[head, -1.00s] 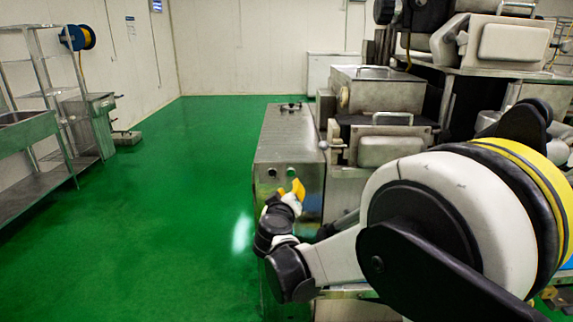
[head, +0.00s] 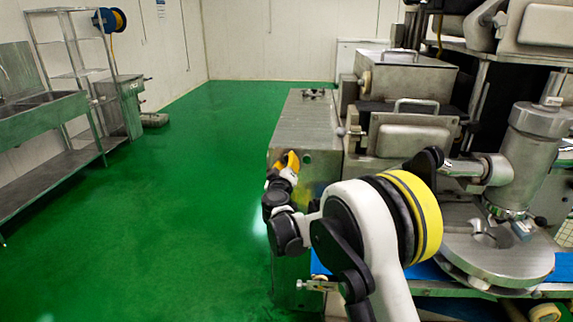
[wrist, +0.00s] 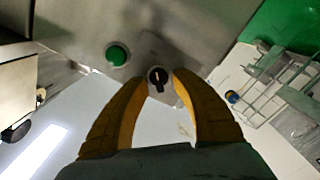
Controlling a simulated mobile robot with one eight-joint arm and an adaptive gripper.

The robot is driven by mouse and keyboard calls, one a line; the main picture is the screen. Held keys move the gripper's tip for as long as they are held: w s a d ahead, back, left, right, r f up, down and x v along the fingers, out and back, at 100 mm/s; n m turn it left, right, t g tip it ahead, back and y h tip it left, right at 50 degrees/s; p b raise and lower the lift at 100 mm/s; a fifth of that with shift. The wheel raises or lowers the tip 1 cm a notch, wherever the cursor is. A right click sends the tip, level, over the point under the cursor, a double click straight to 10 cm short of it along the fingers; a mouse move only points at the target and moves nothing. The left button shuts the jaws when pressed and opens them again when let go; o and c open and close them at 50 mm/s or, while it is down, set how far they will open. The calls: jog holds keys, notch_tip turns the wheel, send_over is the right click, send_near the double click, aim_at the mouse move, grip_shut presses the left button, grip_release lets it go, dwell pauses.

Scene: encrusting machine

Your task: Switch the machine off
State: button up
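The machine's steel control cabinet (head: 312,130) stands mid-picture in the head view. In the wrist view its front panel (wrist: 160,25) carries a green round button (wrist: 117,54) and a black rotary switch (wrist: 157,76) with a pale mark lying roughly up and down. My gripper (wrist: 160,86) has yellow fingers, open, with their tips on either side of the switch. A gap shows between the fingers; I cannot tell whether they touch the switch. In the head view my gripper (head: 288,162) is at the panel's upper part and hides the button and switch.
The encrusting machine's steel hoppers (head: 410,80) and round steel table (head: 495,262) stand right of the cabinet. A sink bench (head: 50,120) and shelf rack (head: 75,60) line the left wall. The green floor (head: 170,200) between is clear.

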jog(key=shift+w, duration=0.4)
grip_shut()
